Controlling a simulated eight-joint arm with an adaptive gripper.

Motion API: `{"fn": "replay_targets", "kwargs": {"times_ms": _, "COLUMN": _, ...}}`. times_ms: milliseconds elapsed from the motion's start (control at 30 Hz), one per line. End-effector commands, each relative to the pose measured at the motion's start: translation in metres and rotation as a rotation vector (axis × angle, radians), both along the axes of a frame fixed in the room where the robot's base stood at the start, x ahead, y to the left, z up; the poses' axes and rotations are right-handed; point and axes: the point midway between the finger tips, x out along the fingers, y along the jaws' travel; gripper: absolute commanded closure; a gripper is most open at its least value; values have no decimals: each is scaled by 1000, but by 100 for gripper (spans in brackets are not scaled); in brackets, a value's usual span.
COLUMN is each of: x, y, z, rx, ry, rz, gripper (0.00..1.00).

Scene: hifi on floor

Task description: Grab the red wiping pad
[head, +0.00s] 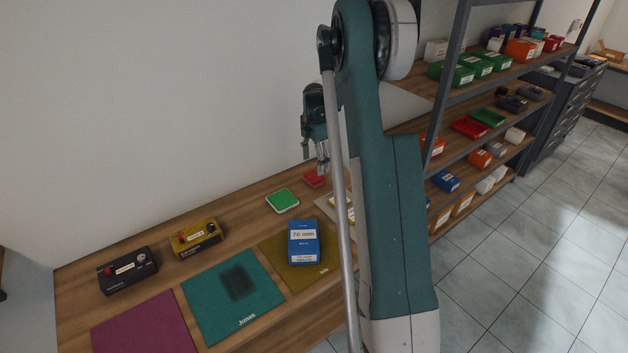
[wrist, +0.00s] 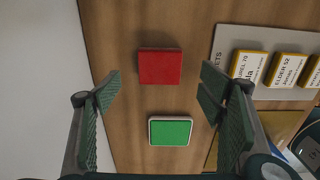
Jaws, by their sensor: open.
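The red wiping pad (wrist: 160,67) lies flat on the wooden table, seen whole in the wrist view. In the head view the pad (head: 313,179) shows only in part, just below my gripper and close to my arm. My gripper (head: 321,165) points down above the table near the pad. In the wrist view my gripper (wrist: 160,90) is open and empty, with its two fingers wide apart to the left and right. The pad is in line with the gap between the fingers, a little beyond their tips in the picture.
A green pad (wrist: 170,131) with a pale rim lies close to the red pad. A grey board (wrist: 285,92) with yellow labelled boxes is on the right. A white wall (wrist: 40,90) runs along the left. A blue box (head: 304,243) stands on an olive mat (head: 270,250).

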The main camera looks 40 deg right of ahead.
Motion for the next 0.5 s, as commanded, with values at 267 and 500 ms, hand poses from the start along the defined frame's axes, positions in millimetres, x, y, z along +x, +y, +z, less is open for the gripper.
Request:
{"fn": "replay_targets", "kwargs": {"times_ms": 267, "x": 0, "y": 0, "z": -20, "rx": 0, "ry": 0, "rz": 0, "gripper": 31}}
{"fn": "replay_targets", "kwargs": {"times_ms": 500, "x": 0, "y": 1, "z": -24, "rx": 0, "ry": 0, "rz": 0, "gripper": 31}}
